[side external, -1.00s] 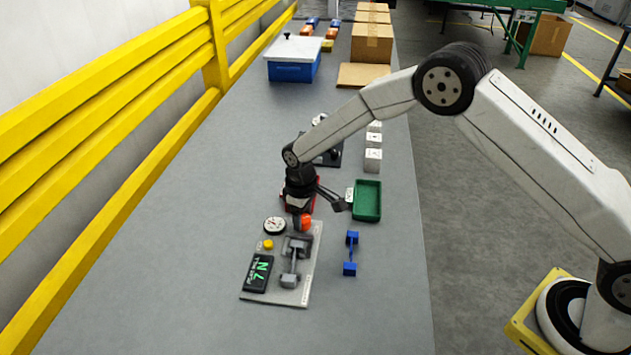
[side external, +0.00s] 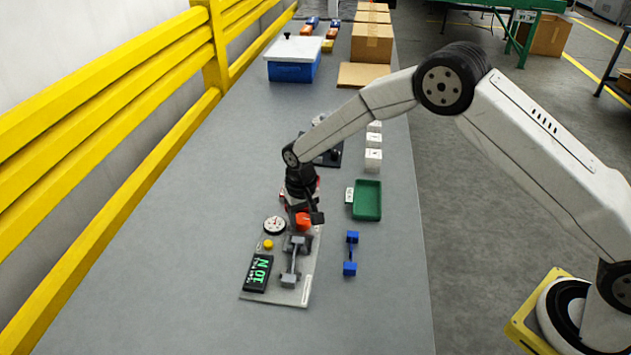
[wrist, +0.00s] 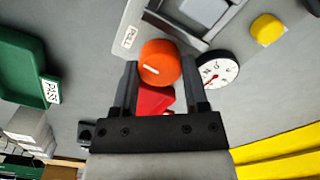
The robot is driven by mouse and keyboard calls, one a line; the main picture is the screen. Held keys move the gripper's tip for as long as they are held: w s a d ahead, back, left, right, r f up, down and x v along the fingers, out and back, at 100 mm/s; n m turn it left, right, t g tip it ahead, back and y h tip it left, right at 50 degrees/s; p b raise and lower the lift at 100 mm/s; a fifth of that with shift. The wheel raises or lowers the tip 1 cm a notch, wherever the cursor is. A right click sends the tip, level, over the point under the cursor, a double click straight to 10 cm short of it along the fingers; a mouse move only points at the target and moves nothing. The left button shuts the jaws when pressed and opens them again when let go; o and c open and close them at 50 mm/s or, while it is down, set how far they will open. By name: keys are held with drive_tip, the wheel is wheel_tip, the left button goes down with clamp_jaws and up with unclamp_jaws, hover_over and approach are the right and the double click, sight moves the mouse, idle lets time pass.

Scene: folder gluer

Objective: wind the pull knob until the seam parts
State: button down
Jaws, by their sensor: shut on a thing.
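The orange pull knob (wrist: 160,62), with a white mark on its face, sits between my gripper's fingers (wrist: 158,88) in the wrist view. My gripper (side external: 303,210) is shut on it, pointing down at the far end of the grey test plate (side external: 305,292). A red part (wrist: 153,100) also shows between the fingers. Grey clamps (side external: 290,280) stand on the plate with a narrow piece between them; I cannot make out a seam. The black display (side external: 258,273) shows green characters. The round dial (side external: 274,225) has a red needle (wrist: 212,78).
A yellow button (side external: 268,244) is on the plate. A blue dumbbell-shaped piece (side external: 350,254) and a green tray (side external: 367,200) lie to the right. White blocks (side external: 373,160) and a blue box (side external: 292,70) stand farther back. The near table is clear.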

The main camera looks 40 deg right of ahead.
sight(304, 218)
idle(0.4)
drive_tip(key=shift+c, duration=0.5)
unclamp_jaws()
drive_tip(key=shift+r, duration=0.1)
drive_tip(key=shift+r, duration=3.85)
drive_tip(key=shift+s+d, duration=0.1)
drive_tip(key=shift+s+d+r, duration=0.3)
drive_tip(key=shift+d+r, duration=0.05)
drive_tip(key=s+d+r+t, duration=0.1)
drive_tip(key=s+d, duration=0.5)
drive_tip(key=s, duration=0.6)
drive_tip(key=s+d+r+n+t, duration=0.1)
drive_tip(key=s+d+r, duration=0.3)
drive_tip(key=s, duration=0.8)
drive_tip(key=shift+d+n+t, duration=0.3)
drive_tip(key=shift+d, duration=0.55)
